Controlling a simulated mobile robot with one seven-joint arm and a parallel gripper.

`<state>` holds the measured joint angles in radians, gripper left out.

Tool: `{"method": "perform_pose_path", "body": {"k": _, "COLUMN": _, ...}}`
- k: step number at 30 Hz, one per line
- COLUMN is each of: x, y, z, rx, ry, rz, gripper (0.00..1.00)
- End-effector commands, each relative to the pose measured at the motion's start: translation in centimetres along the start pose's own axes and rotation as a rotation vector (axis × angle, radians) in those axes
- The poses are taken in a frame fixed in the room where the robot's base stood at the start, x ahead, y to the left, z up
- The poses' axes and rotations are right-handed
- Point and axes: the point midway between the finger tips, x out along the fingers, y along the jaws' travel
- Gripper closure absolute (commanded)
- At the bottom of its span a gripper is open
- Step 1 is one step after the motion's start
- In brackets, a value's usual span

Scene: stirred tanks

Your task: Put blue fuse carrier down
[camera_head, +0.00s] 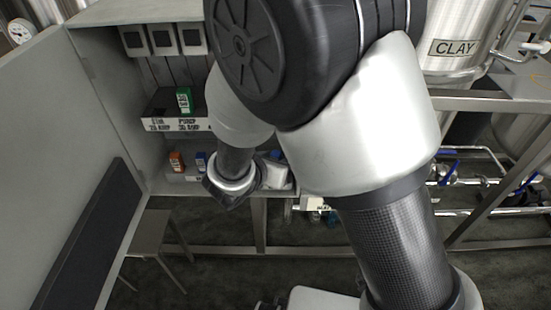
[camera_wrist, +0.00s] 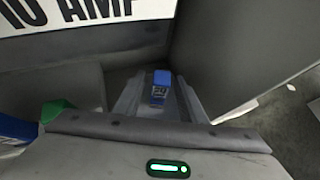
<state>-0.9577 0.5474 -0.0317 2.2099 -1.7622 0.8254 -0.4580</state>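In the head view my wrist is in front of the cabinet's lower shelf, and the fingers and held carrier are not clear there.
The cabinet's upper shelf (camera_head: 160,125) holds a green carrier (camera_head: 184,99). An orange carrier (camera_head: 176,161) and another blue carrier (camera_head: 200,161) stand on the lower level. The open cabinet door (camera_head: 60,140) is on the left. The CLAY tank (camera_head: 455,60) is at right.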

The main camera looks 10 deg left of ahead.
Motion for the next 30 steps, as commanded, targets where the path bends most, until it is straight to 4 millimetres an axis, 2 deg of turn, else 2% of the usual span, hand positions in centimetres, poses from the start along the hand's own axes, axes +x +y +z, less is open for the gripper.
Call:
{"method": "perform_pose_path", "body": {"k": 6, "x": -0.1, "y": 0.0, "z": 0.1, "rx": 0.000, "ry": 0.000, "rz": 0.000, "gripper": 0.63}}
{"method": "perform_pose_path", "body": {"k": 10, "x": -0.8, "y": 0.1, "z": 0.4, "rx": 0.000, "ry": 0.000, "rz": 0.002, "gripper": 0.63}}
{"method": "perform_pose_path", "body": {"k": 24, "x": -10.2, "y": 0.1, "z": 0.4, "rx": 0.000, "ry": 0.000, "rz": 0.003, "gripper": 0.63}}
{"method": "perform_pose_path", "body": {"k": 30, "x": -12.0, "y": 0.0, "z": 0.3, "rx": -0.001, "ry": 0.000, "rz": 0.001, "gripper": 0.63}}
